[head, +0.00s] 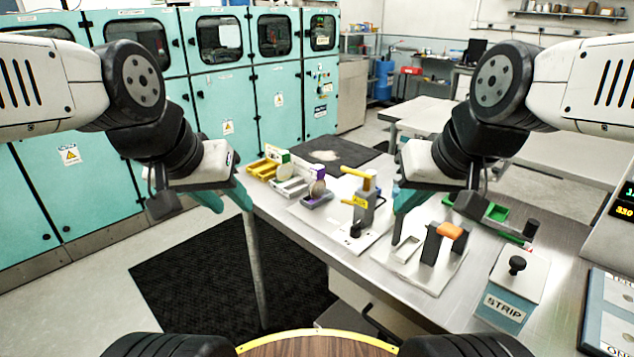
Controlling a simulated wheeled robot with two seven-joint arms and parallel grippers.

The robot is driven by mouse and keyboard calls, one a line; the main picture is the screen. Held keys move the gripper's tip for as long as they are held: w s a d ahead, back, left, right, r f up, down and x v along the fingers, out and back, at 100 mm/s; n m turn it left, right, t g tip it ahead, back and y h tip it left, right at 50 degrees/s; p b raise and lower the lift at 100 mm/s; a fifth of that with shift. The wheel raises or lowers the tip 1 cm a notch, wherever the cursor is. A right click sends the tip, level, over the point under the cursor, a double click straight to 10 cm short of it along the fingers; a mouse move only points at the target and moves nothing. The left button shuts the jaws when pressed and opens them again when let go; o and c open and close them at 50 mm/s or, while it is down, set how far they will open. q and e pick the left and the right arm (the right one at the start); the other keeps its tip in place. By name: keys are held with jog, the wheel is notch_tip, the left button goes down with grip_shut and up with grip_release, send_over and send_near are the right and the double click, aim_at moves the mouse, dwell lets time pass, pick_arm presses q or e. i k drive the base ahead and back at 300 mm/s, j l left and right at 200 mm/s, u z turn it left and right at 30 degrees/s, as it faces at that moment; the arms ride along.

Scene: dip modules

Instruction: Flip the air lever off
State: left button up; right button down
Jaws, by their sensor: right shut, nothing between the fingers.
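A grey post (362,212) with a yellow lever (358,174) and a small yellow label stands on a light plate near the middle of the bench. I take this yellow lever for the air lever; the label is too small to read surely. My left gripper (234,209) is open and empty, left of the bench items, over the bench's left edge.
Yellow, white and purple trays (290,186) stand at the bench's far left. A dark fixture with an orange block (449,230) stands right of my right gripper. A "STRIP" box (509,290) with a black knob is at the front right. A green tray (496,212) lies behind.

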aim_at(367, 177)
jog(key=i+j+z, duration=0.3)
jog(key=j+z, duration=0.35)
jog(key=i+j+z, duration=0.15)
jog(key=z, duration=0.15)
jog(key=u, duration=0.1)
